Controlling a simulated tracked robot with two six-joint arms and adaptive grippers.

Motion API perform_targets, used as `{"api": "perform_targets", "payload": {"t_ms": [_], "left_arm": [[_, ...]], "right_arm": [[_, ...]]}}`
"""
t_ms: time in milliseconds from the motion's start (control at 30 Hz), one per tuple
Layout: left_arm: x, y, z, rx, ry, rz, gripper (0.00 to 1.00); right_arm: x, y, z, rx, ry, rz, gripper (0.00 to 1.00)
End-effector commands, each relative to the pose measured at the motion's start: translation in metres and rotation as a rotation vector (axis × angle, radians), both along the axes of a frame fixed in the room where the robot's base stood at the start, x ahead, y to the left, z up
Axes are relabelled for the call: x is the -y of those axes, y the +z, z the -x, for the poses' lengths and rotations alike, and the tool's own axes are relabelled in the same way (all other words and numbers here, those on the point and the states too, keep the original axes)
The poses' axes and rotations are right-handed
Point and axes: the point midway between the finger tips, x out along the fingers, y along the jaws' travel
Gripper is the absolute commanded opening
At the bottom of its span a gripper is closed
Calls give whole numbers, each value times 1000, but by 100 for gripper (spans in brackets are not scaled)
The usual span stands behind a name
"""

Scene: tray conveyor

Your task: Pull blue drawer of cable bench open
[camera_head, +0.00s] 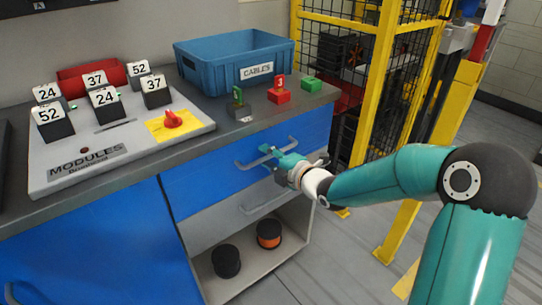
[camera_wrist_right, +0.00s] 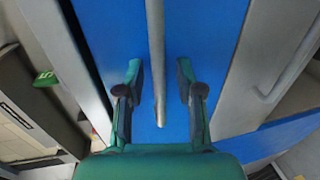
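The blue drawer (camera_head: 205,184) of the cable bench is directly under the worktop and looks closed. Its light bar handle (camera_head: 248,163) runs across the front, partly hidden by my right gripper (camera_head: 276,158). In the right wrist view the blue front (camera_wrist_right: 212,40) fills the middle, and the handle (camera_wrist_right: 157,50) runs lengthwise between the two fingers of the right gripper (camera_wrist_right: 158,82). The fingers are open, one on each side of the handle, with visible gaps. My left gripper is not in view.
Below is a grey drawer (camera_head: 212,231) with its own handle, then an open shelf with dark and orange spools (camera_head: 268,234). On the worktop stand a blue CABLES crate (camera_head: 207,72) and a modules board (camera_head: 60,178). A yellow cage post (camera_head: 374,80) stands right of the bench.

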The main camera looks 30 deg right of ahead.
Motion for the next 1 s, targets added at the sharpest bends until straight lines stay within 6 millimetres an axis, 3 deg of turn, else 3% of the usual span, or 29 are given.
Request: {"api": "perform_targets", "payload": {"t_ms": [333, 567, 867, 900, 1000], "left_arm": [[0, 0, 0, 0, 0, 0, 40], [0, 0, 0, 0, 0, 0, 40], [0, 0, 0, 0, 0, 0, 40], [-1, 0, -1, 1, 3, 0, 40], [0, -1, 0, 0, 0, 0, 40]], "right_arm": [[0, -1, -4, 0, 0, 0, 37], [0, -1, -4, 0, -1, 0, 0], [0, -2, -4, -2, -1, -1, 0], [16, -2, -4, -3, -7, 4, 0], [6, -2, -3, -2, -5, 0, 0]]}}
